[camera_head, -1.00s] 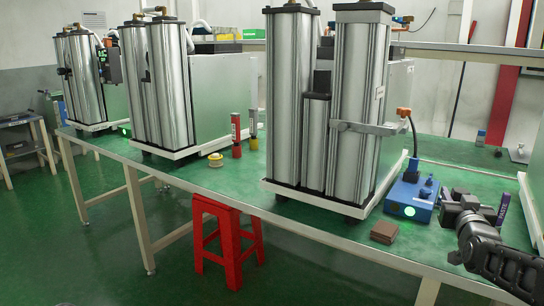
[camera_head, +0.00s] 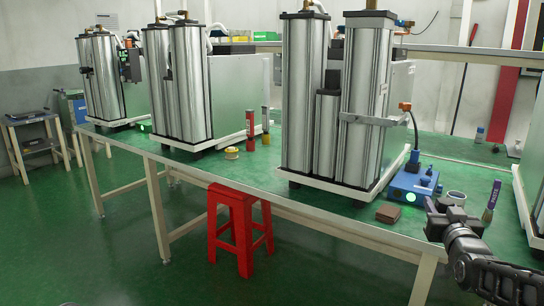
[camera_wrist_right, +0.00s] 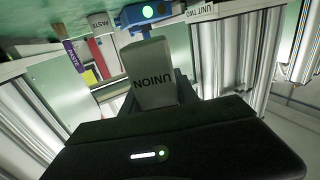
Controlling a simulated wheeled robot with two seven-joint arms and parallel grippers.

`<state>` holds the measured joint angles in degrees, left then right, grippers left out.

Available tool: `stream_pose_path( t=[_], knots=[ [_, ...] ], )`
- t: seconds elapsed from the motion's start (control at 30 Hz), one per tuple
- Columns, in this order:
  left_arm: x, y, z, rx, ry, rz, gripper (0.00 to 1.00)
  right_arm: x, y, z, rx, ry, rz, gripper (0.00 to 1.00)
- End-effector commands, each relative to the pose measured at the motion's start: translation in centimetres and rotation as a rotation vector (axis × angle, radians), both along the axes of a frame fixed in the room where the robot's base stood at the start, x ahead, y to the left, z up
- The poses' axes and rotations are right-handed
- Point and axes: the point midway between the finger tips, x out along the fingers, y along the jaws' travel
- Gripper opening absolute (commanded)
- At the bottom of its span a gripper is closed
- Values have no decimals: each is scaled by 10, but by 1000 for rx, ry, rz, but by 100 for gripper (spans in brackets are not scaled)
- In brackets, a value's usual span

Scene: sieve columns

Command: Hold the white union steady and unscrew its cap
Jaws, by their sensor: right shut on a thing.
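The white union (camera_wrist_right: 149,66), marked UNION, sits between the fingers of my right gripper (camera_wrist_right: 158,97) in the right wrist view. The lettering reads upside down there. My right gripper (camera_head: 441,213) is shut on it. In the head view the gripper is over the front edge of the green bench, right of the blue box, and I cannot make out the union there. I cannot tell the union's cap apart from its body. My left gripper is not in view.
A blue box (camera_head: 413,187) with a green light, a brown block (camera_head: 388,213), a white jar (camera_head: 456,198) and a purple-handled item (camera_head: 491,201) stand near the gripper. Tall metal columns (camera_head: 305,95) fill the bench (camera_head: 252,183) further left. A red stool (camera_head: 240,222) stands in front.

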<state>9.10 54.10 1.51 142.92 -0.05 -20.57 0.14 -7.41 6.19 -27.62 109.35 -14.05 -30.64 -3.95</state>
Motion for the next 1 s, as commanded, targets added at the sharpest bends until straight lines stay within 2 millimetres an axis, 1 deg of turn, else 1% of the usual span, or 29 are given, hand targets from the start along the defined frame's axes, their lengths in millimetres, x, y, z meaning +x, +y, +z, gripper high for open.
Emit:
stream_pose_path(
  t=[0.03, 0.17, 0.27, 0.37, 0.4, 0.5, 0.6, 0.7, 0.87, 0.9, 1.0],
  knots=[
    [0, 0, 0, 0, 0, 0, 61, -1, 11, -6, 1, 2, 24, 0],
    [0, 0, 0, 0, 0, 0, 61, -4, 45, -26, 2, 3, 99, 0],
    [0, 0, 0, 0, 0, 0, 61, -10, 78, -43, 2, 4, 172, 0],
    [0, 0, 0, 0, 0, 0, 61, -20, 115, -63, 2, 5, 256, 0],
    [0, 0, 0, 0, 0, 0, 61, -25, 131, -71, 2, 5, 293, 0],
    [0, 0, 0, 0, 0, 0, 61, -38, 165, -89, 3, 5, 372, 0],
    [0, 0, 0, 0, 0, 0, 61, -50, 193, -103, 2, 3, 435, 0],
    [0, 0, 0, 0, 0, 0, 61, -61, 214, -116, 1, 4, 483, 0],
    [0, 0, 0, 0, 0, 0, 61, -76, 241, -136, 3, 4, 541, 0],
    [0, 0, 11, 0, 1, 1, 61, -73, 241, -125, 3, -1, 536, 0],
    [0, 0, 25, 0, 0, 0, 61, -70, 242, -115, 8, -4, 522, 0]
  ],
)
